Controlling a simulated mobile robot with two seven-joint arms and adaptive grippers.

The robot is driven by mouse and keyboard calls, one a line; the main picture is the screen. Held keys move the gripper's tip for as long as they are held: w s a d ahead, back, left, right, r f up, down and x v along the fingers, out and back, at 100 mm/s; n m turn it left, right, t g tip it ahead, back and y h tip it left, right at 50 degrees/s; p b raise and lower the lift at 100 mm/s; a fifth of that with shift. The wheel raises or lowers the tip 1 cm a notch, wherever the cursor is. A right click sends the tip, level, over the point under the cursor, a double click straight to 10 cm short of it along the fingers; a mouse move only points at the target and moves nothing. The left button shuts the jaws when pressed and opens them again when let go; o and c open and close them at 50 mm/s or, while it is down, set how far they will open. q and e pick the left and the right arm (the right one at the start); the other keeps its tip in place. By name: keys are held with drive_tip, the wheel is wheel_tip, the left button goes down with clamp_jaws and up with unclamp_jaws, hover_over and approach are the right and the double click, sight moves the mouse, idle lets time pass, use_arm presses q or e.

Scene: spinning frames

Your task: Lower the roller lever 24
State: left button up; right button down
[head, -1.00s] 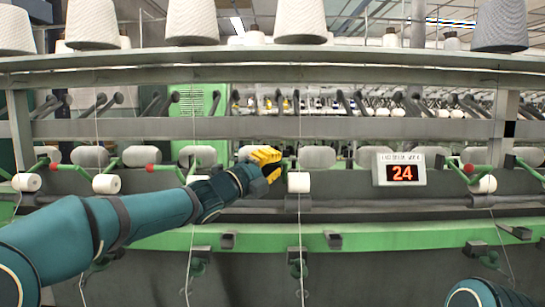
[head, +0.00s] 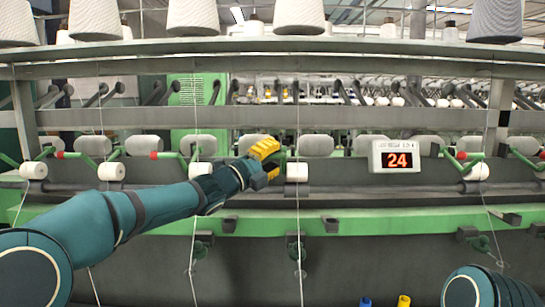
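My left gripper (head: 268,162), with yellow finger parts, reaches in from the left. It looks open, one finger above the other, just left of a small white roller (head: 297,172). A green lever arm (head: 283,157) shows partly behind its fingertips; the lever's handle end is hidden there. I cannot tell whether the fingers touch it. A display (head: 398,160) reading 24 in red is mounted right of this roller. Another green lever with a red handle (head: 461,155) is right of the display. My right arm shows at the bottom right; its gripper is out of view.
A green rail (head: 380,222) runs across below the rollers, and a grey beam (head: 350,118) runs above. Large yarn cones (head: 299,16) stand on the top shelf. White threads hang down in front. Small blue (head: 365,302) and yellow (head: 403,301) objects show at the bottom edge.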

use_arm(q)
drive_tip(key=shift+s+r, duration=0.1)
drive_tip(key=shift+s, duration=0.05)
drive_tip(key=v, duration=1.2)
